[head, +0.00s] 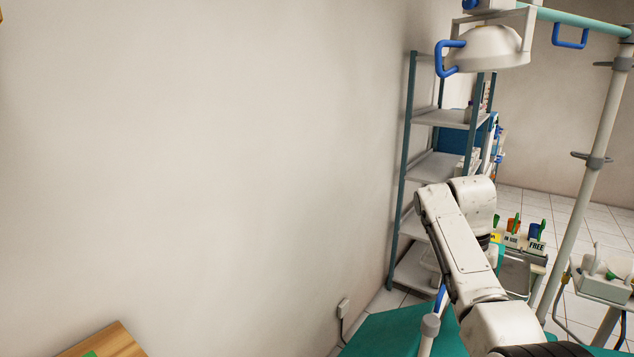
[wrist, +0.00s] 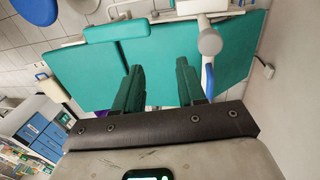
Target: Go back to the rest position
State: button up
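My gripper (wrist: 160,82) shows in the wrist view as two dark green fingers standing apart with nothing between them. Behind the fingers lies the teal dental chair (wrist: 72,72). In the head view my white arm reaches out at the lower right, and the gripper at its end is mostly hidden behind the arm. A teal part of the chair (head: 385,330) shows below the arm.
A shelf rack (head: 408,150) stands against the wall behind my arm. A dental lamp (head: 490,48) hangs at the upper right. Labelled holders (head: 537,246) and an instrument unit (head: 605,285) stand right of the arm. A wooden surface (head: 105,345) is at lower left.

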jog(key=s+a+f+n+t+y, duration=0.1)
jog(key=s+f+n, duration=0.1)
jog(key=s+f, duration=0.85)
jog(key=s+a+f+n, duration=0.1)
jog(key=s+a+f, duration=0.1)
jog(key=s+f, duration=0.8)
jog(key=s+f+n, duration=0.1)
jog(key=s, duration=1.1)
jog(key=s+f+n+t, duration=0.1)
jog(key=s+f+n, duration=0.1)
jog(key=s, duration=1.1)
jog(key=shift+a+f+n+y, duration=0.25)
jog(key=shift+a+n+y, duration=0.05)
jog(key=shift+a, duration=0.1)
jog(key=shift+s, duration=0.1)
